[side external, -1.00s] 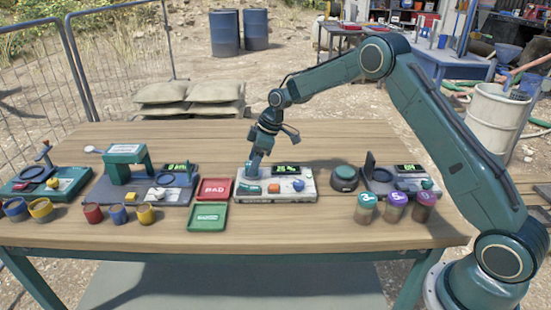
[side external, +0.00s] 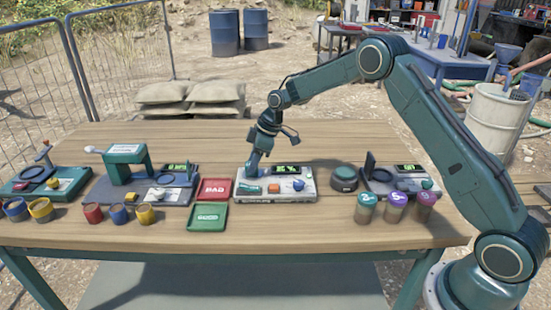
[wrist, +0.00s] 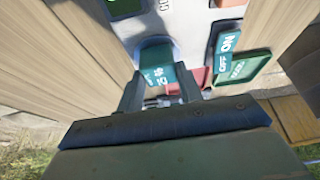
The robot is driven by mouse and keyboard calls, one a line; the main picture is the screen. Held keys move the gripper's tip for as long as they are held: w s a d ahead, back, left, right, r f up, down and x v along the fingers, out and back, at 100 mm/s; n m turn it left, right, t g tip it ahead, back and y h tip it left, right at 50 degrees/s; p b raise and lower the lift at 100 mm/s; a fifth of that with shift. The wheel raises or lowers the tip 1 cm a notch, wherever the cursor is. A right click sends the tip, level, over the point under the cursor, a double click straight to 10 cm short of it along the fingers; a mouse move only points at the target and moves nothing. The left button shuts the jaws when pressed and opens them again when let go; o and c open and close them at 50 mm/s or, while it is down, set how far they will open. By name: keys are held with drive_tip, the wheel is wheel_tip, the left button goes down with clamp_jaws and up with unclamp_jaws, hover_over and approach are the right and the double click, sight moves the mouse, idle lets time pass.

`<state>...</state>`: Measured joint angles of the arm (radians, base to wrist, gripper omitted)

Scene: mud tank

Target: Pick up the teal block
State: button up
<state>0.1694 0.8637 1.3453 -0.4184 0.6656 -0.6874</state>
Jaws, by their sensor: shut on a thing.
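The teal block (wrist: 155,52) shows between the two fingers of my gripper (wrist: 160,88) in the wrist view, with a finger on each side of it. My gripper is shut on it. In the side view my gripper (side external: 252,172) points down at the left end of the pale control box (side external: 262,198), low over its top. The block is mostly hidden by the fingers there, and I cannot tell whether it touches the box.
A teal labelled switch (wrist: 225,42), an orange block (side external: 274,188) and a blue knob (side external: 298,185) sit close by on the box. A red tray (side external: 214,189) and green tray (side external: 207,216) lie to its left. Lidded jars (side external: 395,206) stand right.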

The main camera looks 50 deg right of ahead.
wheel_tip(320, 180, up, 20)
idle(0.9)
idle(0.7)
drive_tip(key=s+a+f+n, duration=0.2)
drive_tip(key=s+a+f, duration=0.1)
drive_tip(key=s+f, duration=0.5)
drive_tip(key=s+a+f+n+g, duration=0.1)
drive_tip(key=s+a+f+n, duration=0.1)
drive_tip(key=s+f, duration=0.5)
drive_tip(key=shift+s+a+f+g+y, duration=0.35)
drive_tip(key=shift+s+a, duration=0.55)
drive_tip(key=shift+s, duration=0.35)
drive_tip(key=shift+f, duration=0.25)
